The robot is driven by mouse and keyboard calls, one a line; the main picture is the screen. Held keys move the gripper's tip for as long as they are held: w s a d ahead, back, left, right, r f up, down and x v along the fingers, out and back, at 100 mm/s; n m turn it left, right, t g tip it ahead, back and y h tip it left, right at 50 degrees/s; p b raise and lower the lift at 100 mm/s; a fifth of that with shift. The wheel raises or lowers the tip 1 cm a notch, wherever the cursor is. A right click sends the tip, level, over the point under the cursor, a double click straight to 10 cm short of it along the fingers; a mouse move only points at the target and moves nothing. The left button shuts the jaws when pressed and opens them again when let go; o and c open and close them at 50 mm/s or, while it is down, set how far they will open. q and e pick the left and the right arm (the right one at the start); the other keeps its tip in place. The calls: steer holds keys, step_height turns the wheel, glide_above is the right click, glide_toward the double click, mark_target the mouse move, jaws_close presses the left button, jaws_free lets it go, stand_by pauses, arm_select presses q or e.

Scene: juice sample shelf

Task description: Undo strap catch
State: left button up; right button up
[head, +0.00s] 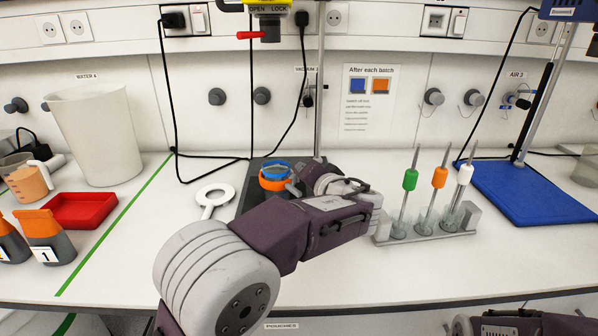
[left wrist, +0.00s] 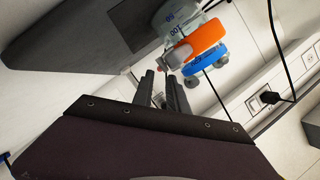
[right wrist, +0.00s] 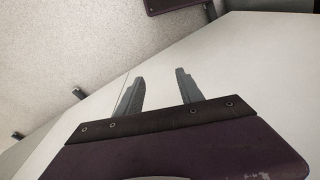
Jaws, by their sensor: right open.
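A clear graduated vessel (left wrist: 178,22) with an orange band (left wrist: 196,42) and a blue band (left wrist: 205,62) shows in the left wrist view. In the head view the orange band (head: 273,184) and blue band (head: 274,170) sit over the dark stand base (head: 250,190). I cannot make out the strap catch. My left gripper (left wrist: 162,80) has its fingertips close to the vessel's banded end, with a narrow gap between the fingers; whether anything is in the gap is unclear. My arm hides it in the head view. My right gripper (right wrist: 156,75) is open and empty.
A rack (head: 428,236) with green, orange and white-topped droppers stands right. A blue board (head: 525,192), red tray (head: 80,210), large white jug (head: 95,135) and orange-topped pouches (head: 45,238) are farther out.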

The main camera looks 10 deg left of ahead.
arm_select(q)
steer(key=x, duration=0.5)
steer(key=shift+w+a+f, duration=0.1)
steer(key=shift+w, duration=0.1)
jaws_close()
steer(key=h+b, duration=0.1)
steer(key=b, duration=0.1)
steer(key=m+t+h+b, duration=0.1)
steer(key=m+b, duration=0.1)
steer(key=b, duration=0.1)
steer(key=shift+d+f+t+h+b, duration=0.3)
steer(key=shift+d+h, duration=0.05)
steer(key=shift+h, duration=0.05)
steer(key=shift+d+r+m+h, duration=0.1)
steer(key=shift+r+m+h, duration=0.05)
steer(key=shift+m+h, duration=0.3)
steer(key=shift+r, duration=0.15)
jaws_free()
